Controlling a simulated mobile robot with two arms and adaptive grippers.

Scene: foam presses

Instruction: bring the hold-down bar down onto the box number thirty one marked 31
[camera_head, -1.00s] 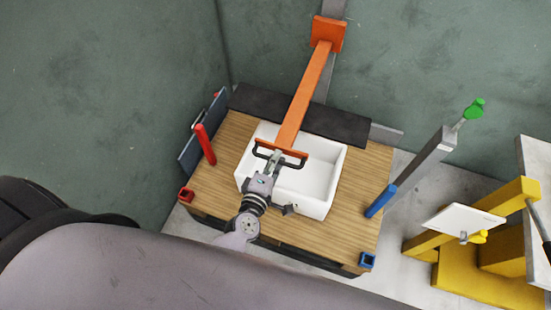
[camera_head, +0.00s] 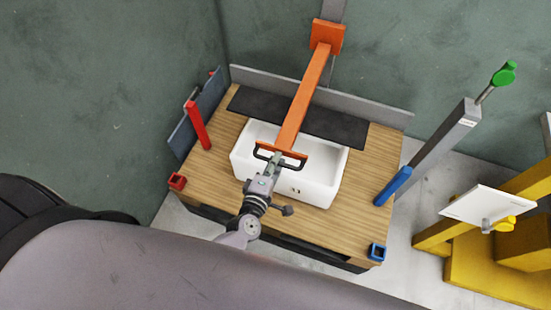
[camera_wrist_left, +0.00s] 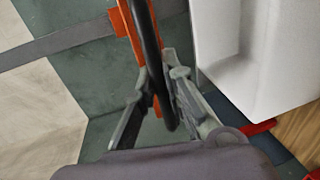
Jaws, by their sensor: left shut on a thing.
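The orange hold-down bar (camera_head: 304,98) slopes from an orange bracket at the back wall to a crosspiece with a black handle over the white box. My left gripper (camera_head: 274,164) is shut on this black handle, which also shows between the fingers in the left wrist view (camera_wrist_left: 151,62). The white open box (camera_head: 325,185) stands on the wooden table; its side wall shows in the wrist view (camera_wrist_left: 222,40). A small dark mark is on its front, too small to read. I cannot tell whether the bar touches the box. My right gripper is not in view.
The wooden table (camera_head: 218,160) has a dark mat (camera_head: 345,128) at its back. A red post (camera_head: 197,125) stands left, a grey lever with a blue grip (camera_head: 393,186) right. Yellow equipment with a white plate (camera_head: 487,207) is at the far right. Bare tabletop flanks the box.

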